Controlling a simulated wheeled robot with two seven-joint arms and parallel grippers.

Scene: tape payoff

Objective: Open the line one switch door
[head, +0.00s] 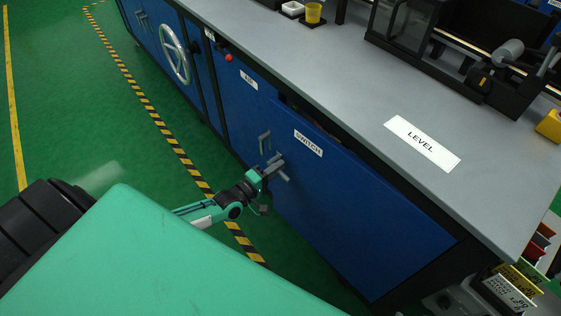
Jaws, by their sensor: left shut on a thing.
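The switch door (350,205) is a large blue panel in the front of the grey-topped bench, with a white SWITCH label (308,143) near its upper left. A dark gap shows above its upper left edge and narrows to the right, so the door looks slightly ajar. Its grey handle (281,167) is near the left edge. My left gripper (270,170) is shut on this handle; its fingers partly hide the handle. My right gripper is not in view.
Left of the door is the AIR panel (235,110) with its own grey handle (264,142). A red knob (228,58) and a handwheel (175,54) are farther along. Green floor with a striped line (160,125) lies in front. Coloured binders (510,287) stand at lower right.

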